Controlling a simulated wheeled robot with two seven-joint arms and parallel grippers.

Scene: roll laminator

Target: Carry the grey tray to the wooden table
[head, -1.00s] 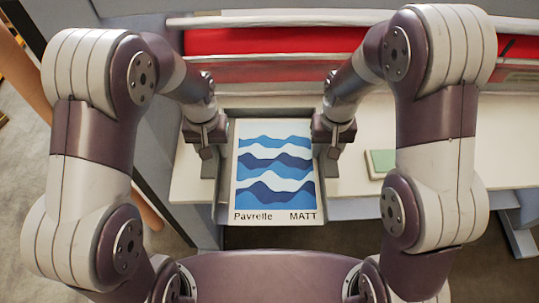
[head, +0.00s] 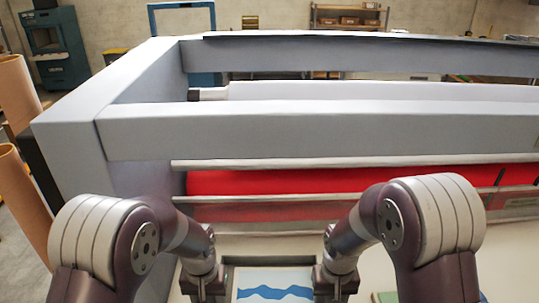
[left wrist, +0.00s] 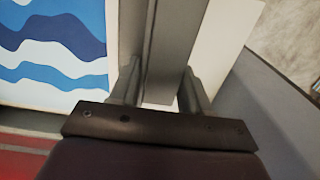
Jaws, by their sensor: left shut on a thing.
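The grey tray (head: 272,261) is at the bottom middle of the head view, mostly cut off by the frame. A white sheet with blue waves (head: 275,291) lies in it. My left gripper (head: 208,287) is at the tray's left side. In the left wrist view the tray's grey side wall (left wrist: 172,45) runs between the fingers of my left gripper (left wrist: 160,88), which is shut on it. My right gripper (head: 337,287) is at the tray's right side; its fingers are too hidden to judge. The wooden table cannot be made out.
The laminator's grey frame (head: 300,130) and red roller (head: 330,183) fill the space ahead of my arms. Brown cardboard tubes (head: 18,95) stand at the left. A green pad (head: 386,297) shows at the bottom right. Shelving (head: 348,18) and a dark green machine (head: 57,45) stand at the back.

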